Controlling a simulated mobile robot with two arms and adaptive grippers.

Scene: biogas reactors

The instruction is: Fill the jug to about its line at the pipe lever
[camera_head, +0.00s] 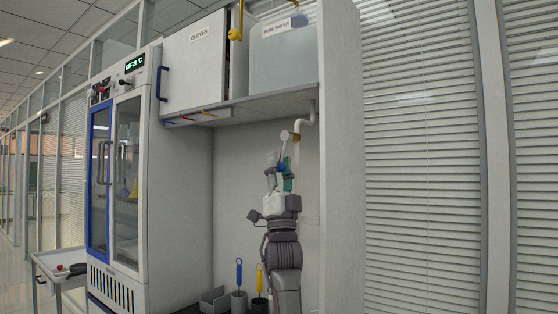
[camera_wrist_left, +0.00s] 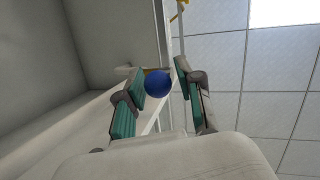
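My left gripper (camera_head: 280,172) points upward below the white pipe (camera_head: 307,116) under the pure water tank (camera_head: 283,58). A pale round part (camera_head: 285,135) shows just above its fingertips, at the pipe's lower end. In the left wrist view, the fingers of the left gripper (camera_wrist_left: 162,85) stand apart with a blue ball (camera_wrist_left: 158,84), like a lever knob, in line between them. The ball looks close to the left finger; I cannot tell if they touch. No jug is recognisable. My right gripper is out of view.
A shelf (camera_head: 240,107) carries the tank and a gloves cabinet (camera_head: 195,62). A glass-door cabinet (camera_head: 125,180) stands left. Below are a grey holder (camera_head: 214,300) and dark cups with a blue-handled tool (camera_head: 239,272) and a yellow-handled tool (camera_head: 260,278). A side panel (camera_head: 340,180) stands close right.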

